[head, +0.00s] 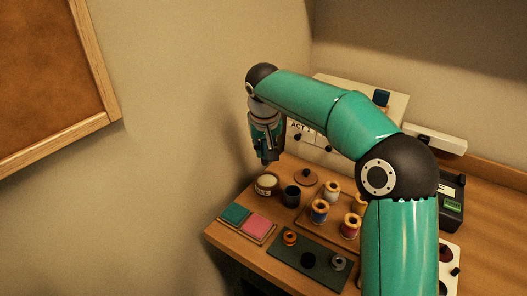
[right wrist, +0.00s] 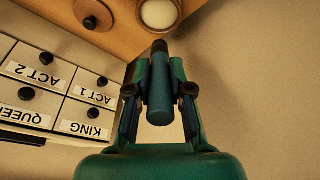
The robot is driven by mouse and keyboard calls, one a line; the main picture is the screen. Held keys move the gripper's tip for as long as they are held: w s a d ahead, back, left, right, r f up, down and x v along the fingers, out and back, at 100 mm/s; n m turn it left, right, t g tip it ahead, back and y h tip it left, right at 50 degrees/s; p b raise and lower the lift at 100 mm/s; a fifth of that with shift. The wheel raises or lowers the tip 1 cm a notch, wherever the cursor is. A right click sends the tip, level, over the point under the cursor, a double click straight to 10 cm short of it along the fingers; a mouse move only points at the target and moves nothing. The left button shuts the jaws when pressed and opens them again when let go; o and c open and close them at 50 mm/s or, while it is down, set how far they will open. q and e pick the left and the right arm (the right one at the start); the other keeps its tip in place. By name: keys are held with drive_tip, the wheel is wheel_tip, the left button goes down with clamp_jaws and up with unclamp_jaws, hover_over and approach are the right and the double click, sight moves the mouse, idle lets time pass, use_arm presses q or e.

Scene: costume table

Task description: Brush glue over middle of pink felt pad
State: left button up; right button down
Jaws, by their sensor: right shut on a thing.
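The pink felt pad (head: 257,225) lies flat beside a green pad (head: 236,213) at the table's left front corner. An open pot with pale contents, likely the glue pot (head: 267,184), stands behind the pads; it also shows in the right wrist view (right wrist: 158,13). My right gripper (head: 266,154) hangs pointing down above the pot. In the right wrist view the gripper (right wrist: 160,90) is shut on a dark teal cylindrical handle, likely the brush (right wrist: 160,85). Its far end points toward the pot; its bristles cannot be made out. My left gripper is not in view.
A dark cup (head: 291,196) and a round knobbed lid (head: 306,177) stand right of the pot. Thread spools (head: 320,212) sit on a wooden tray, behind a dark green mat (head: 310,262). Labelled drawers (right wrist: 85,118) stand against the wall close to my right arm.

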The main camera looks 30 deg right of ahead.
drive_tip(key=shift+s+d+f, duration=0.15)
drive_tip(key=shift+s+f, duration=0.1)
drive_tip(key=shift+f, duration=0.15)
wheel_tip(320, 180, down, 4)
drive_tip(key=b, duration=0.4)
drive_tip(key=shift+d+f+b, duration=0.15)
drive_tip(key=shift+f+b, duration=0.1)
drive_tip(key=shift+b, duration=0.15)
drive_tip(key=shift+f, duration=0.1)
drive_tip(key=shift+f+b, duration=0.55)
drive_tip(key=shift+f, duration=0.05)
idle(0.3)
idle(0.9)
wheel_tip(320, 180, up, 7)
drive_tip(key=p, duration=0.7)
idle(0.8)
